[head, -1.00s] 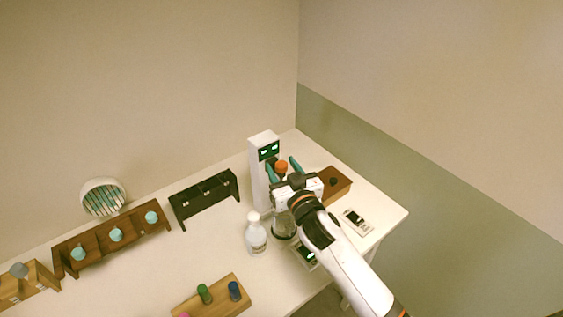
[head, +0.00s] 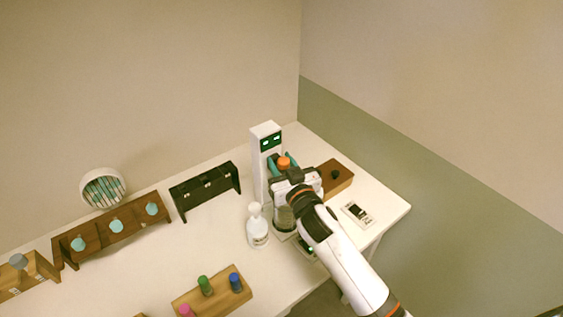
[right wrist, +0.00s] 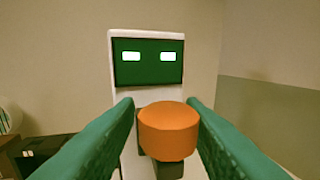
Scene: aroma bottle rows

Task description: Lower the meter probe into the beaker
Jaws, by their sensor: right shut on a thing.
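The meter is a white upright post (head: 258,178) with a dark green display (head: 271,142) at the back right of the table. The orange-topped probe head (head: 284,162) is in front of the post. My right gripper (right wrist: 168,125) is shut on it, with a teal finger on each side of the orange cap (right wrist: 168,130). The glass beaker (head: 284,218) stands below my gripper at the foot of the post, partly covered by my arm. The probe's lower end is hidden, so I cannot tell how far it reaches into the beaker. My left gripper is out of view.
A white bottle (head: 257,230) stands just left of the beaker. A brown box (head: 336,178) and a small white device (head: 357,215) lie to the right. A black rack (head: 205,188), wooden racks and a block with coloured caps (head: 213,298) stand leftward. The table's middle is clear.

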